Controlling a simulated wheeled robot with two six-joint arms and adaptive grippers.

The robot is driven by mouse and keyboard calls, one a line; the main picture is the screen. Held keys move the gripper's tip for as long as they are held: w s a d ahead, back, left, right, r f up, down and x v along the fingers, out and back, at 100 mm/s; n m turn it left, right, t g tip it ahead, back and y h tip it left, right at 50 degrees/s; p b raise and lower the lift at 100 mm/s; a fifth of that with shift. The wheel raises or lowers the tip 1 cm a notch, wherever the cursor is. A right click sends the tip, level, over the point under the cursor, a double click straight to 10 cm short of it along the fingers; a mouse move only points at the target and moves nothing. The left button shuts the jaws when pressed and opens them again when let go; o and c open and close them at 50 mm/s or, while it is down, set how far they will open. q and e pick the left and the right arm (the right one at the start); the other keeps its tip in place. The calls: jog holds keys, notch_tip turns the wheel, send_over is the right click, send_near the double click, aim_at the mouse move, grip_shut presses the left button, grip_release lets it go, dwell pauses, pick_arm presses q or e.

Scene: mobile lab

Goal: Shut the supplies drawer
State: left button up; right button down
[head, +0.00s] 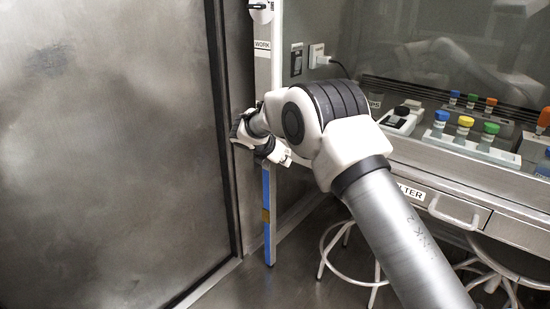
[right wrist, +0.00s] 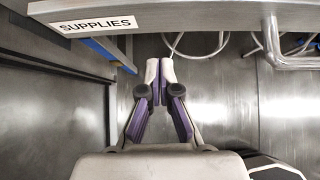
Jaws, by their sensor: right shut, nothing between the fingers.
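The front of the supplies drawer (right wrist: 190,19), with a white label reading SUPPLIES, crosses the top of the right wrist view. In the head view I cannot make this drawer out behind my right arm, so how far it stands out is unclear. My right gripper (right wrist: 160,65) is shut and empty, its fingertips just below the drawer front in the wrist view. I cannot tell whether they touch it. In the head view the right gripper (head: 285,157) is near the blue-striped post, partly hidden by its own wrist. My left gripper is not in view.
A drawer with a label ending in LTER (head: 439,200) is right of my arm. Stools (head: 345,250) stand below the bench. Colored-cap bottles (head: 464,127) stand on the bench. A large metal door (head: 110,150) fills the left. A blue-striped post (head: 270,215) stands between.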

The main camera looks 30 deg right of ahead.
jog(key=d, duration=0.1)
jog(key=w+d, duration=0.1)
jog(key=d, duration=0.1)
jog(key=shift+w+d+f, duration=0.1)
jog(key=shift+w+d, duration=0.2)
jog(key=shift+d, duration=0.1)
jog(key=d+p, duration=0.2)
jog(key=w+p, duration=0.1)
jog(key=p, duration=0.1)
jog(key=shift+d+r, duration=0.35)
jog(key=shift+d, duration=0.05)
jog(key=shift+w+d+f+p, duration=0.1)
jog(key=shift+w+d+p, duration=0.05)
jog(key=shift+d+p, duration=0.15)
